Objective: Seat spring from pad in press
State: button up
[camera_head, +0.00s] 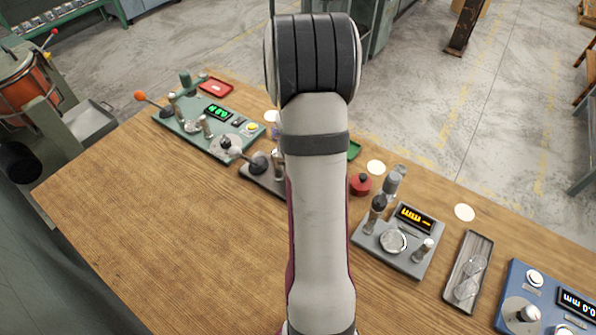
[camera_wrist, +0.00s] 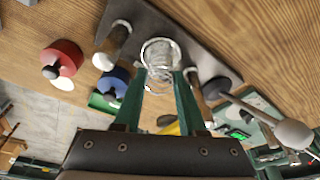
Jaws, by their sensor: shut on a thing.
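In the wrist view my gripper (camera_wrist: 160,74) has its two green fingers closed on a small shiny wire spring (camera_wrist: 160,52). The spring is over the dark grey base plate of the press (camera_wrist: 205,62), between its posts; I cannot tell whether it touches the plate. The press has a lever with a pale ball end (camera_wrist: 292,134) at the lower right. In the head view part of the press (camera_head: 262,178) shows left of my arm, which hides my gripper and the spring there. I cannot tell which surface is the pad.
A red knobbed piece (camera_head: 360,184) stands right of my arm. A grey gauge with an orange display (camera_head: 415,217), a tray with springs (camera_head: 479,250) and a blue device (camera_head: 513,290) stand farther right. A green machine (camera_head: 190,140) stands back left. The table's left front is bare.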

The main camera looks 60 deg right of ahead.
jog(key=shift+f, duration=0.65)
dwell(0.3)
jog(key=o, duration=1.4)
